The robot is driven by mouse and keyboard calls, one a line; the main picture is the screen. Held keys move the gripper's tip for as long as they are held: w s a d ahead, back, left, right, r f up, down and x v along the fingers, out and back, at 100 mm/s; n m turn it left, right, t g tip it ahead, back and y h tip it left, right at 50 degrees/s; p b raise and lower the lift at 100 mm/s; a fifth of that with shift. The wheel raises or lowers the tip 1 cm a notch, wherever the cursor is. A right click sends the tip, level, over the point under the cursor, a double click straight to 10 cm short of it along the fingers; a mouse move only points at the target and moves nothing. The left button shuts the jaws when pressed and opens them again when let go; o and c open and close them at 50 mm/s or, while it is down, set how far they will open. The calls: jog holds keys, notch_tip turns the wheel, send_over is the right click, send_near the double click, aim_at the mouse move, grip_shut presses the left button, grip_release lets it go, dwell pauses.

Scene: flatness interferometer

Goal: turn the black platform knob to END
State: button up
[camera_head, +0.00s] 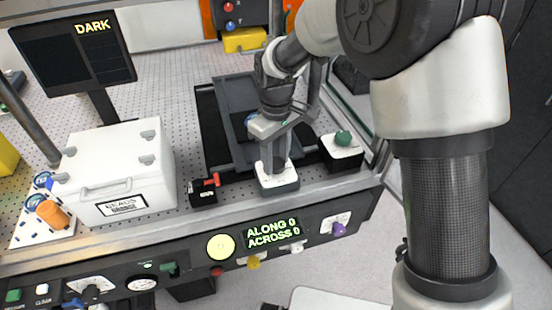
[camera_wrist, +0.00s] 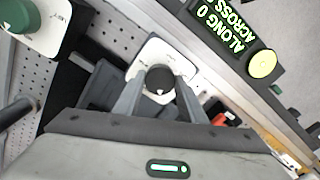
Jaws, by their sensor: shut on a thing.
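The black platform knob (camera_wrist: 160,79) sits on a small white-topped box (camera_wrist: 140,57) in the wrist view. A white mark on the knob points toward the bottom of that view. The print on the box top is too small to read. My gripper (camera_wrist: 159,96) comes down from above with one finger on each side of the knob and is shut on it. In the head view my gripper (camera_head: 275,165) stands upright over the same box (camera_head: 278,183) near the bench's front edge, and it hides the knob.
A box with a green knob (camera_head: 343,139) stands to the right. A small black box with a red lever (camera_head: 204,190) is close on the left. A dark platform (camera_head: 235,95) lies behind. The front panel display (camera_head: 272,233) reads ALONG 0, ACROSS 0; the monitor (camera_head: 75,55) reads DARK.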

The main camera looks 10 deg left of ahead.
jog(key=m, duration=1.3)
jog(key=shift+r+m, duration=0.1)
jog(key=shift+m, duration=0.3)
jog(key=m, duration=0.5)
jog(key=shift+p, duration=0.35)
jog(key=m+p, duration=0.1)
jog(key=m, duration=0.5)
jog(key=shift+p, duration=0.35)
jog(key=shift+m, duration=0.4)
jog(key=o, duration=1.1)
jog(key=shift+c, duration=0.2)
